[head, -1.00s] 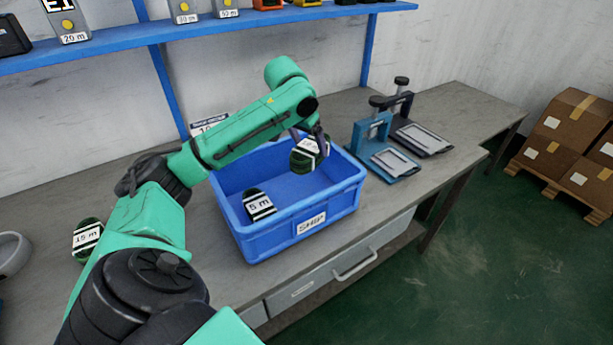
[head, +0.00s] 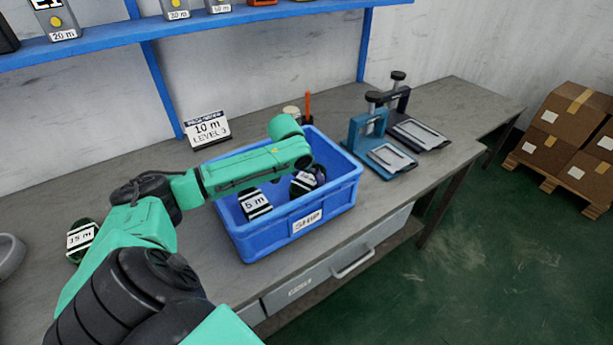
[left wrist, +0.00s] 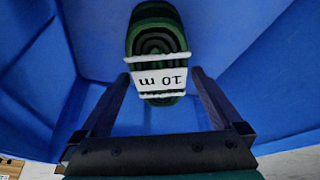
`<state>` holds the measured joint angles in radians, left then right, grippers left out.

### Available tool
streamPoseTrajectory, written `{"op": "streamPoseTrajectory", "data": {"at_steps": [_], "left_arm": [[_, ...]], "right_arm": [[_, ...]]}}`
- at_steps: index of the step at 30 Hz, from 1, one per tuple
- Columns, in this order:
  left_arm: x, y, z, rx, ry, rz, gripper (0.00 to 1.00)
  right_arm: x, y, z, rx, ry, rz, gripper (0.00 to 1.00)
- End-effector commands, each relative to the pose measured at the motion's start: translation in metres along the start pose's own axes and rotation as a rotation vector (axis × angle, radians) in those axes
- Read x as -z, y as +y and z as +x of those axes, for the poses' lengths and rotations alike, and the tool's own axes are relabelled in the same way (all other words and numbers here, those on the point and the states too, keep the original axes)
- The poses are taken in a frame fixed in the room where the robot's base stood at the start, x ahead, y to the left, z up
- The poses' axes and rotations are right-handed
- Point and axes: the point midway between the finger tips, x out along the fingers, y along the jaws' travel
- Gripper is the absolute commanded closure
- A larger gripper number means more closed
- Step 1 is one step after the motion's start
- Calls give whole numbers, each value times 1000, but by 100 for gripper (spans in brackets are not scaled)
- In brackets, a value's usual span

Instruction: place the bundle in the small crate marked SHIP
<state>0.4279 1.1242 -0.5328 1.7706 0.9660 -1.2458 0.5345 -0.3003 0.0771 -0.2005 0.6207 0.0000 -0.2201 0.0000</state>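The 10 m bundle (left wrist: 158,40), a dark green coil with a white label band, is in the blue crate marked SHIP (head: 245,236). In the head view the bundle (head: 301,187) is at the crate's right side, partly hidden by my arm. My left gripper (left wrist: 160,76) reaches down into the crate above it. Its fingers are apart on either side of the bundle's label end, with narrow gaps showing. A 5 m bundle (head: 256,205) lies in the crate's left part. My right gripper is not in view.
A 15 m bundle (head: 82,240) lies on the bench at left. A sign reading 10 m, LEVEL 3 (head: 207,130) stands behind the crate. A blue press (head: 368,135) and a dark press (head: 410,125) stand to its right. A shelf (head: 200,28) runs above.

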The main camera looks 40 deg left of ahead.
Motion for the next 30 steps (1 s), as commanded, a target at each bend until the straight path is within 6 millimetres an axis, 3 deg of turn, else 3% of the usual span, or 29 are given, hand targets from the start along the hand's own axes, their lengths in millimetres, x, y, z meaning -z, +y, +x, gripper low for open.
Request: {"op": "streamPoseTrajectory", "data": {"at_steps": [10,14,21,25,30], "left_arm": [[1,-1,-11,2,1,0,0],[1,-1,-36,4,2,3,0],[0,-1,-97,6,2,3,0],[0,-1,-116,3,0,1,0],[0,0,-121,0,0,0,0]], "right_arm": [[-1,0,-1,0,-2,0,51],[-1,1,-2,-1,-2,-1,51],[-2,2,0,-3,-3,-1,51],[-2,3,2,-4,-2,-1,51],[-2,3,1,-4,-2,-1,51]]}}
